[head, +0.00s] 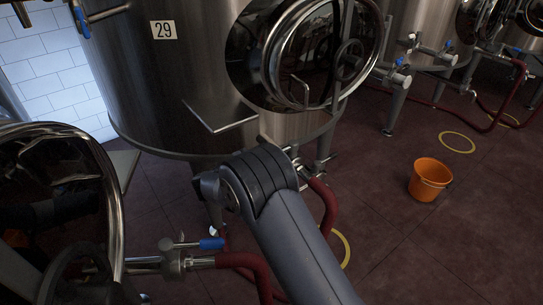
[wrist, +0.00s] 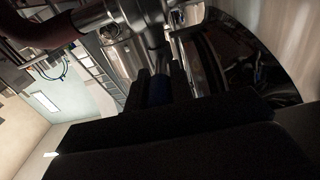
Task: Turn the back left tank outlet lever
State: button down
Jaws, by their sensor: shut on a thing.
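The back left tank (head: 175,90) is a steel vessel marked 29, with a round manway door. Its outlet pipework (head: 300,168) shows just past the end of my arm in the head view, with a red hose hanging from it. My arm hides the lever and my gripper there. In the wrist view my gripper (wrist: 160,82) has its dark fingers closed on the blue grip of the outlet lever (wrist: 159,92). The steel valve body (wrist: 150,30) is just beyond the fingertips. The lever's exact angle is hard to tell.
A nearer outlet with a blue lever (head: 211,244) and red hose (head: 245,262) is at the lower left. An orange bucket (head: 430,179) stands on the open tiled floor at right. More tanks (head: 430,35) with hoses stand behind it. A flat bracket (head: 220,115) juts from tank 29.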

jog(key=c, duration=1.3)
grip_release()
jog(key=shift+w+r, duration=0.1)
jog(key=shift+w, duration=0.05)
jog(key=shift+o, duration=0.2)
jog(key=p+v, duration=0.1)
jog(key=v, duration=0.9)
jog(key=shift+s+a, duration=0.25)
jog(key=shift+a, duration=0.05)
jog(key=b+x, duration=0.1)
jog(key=x, duration=0.9)
jog(key=shift+w+d, duration=0.1)
jog(key=shift+d, duration=0.15)
jog(key=shift+w+d, duration=0.1)
jog(key=shift+d, duration=0.1)
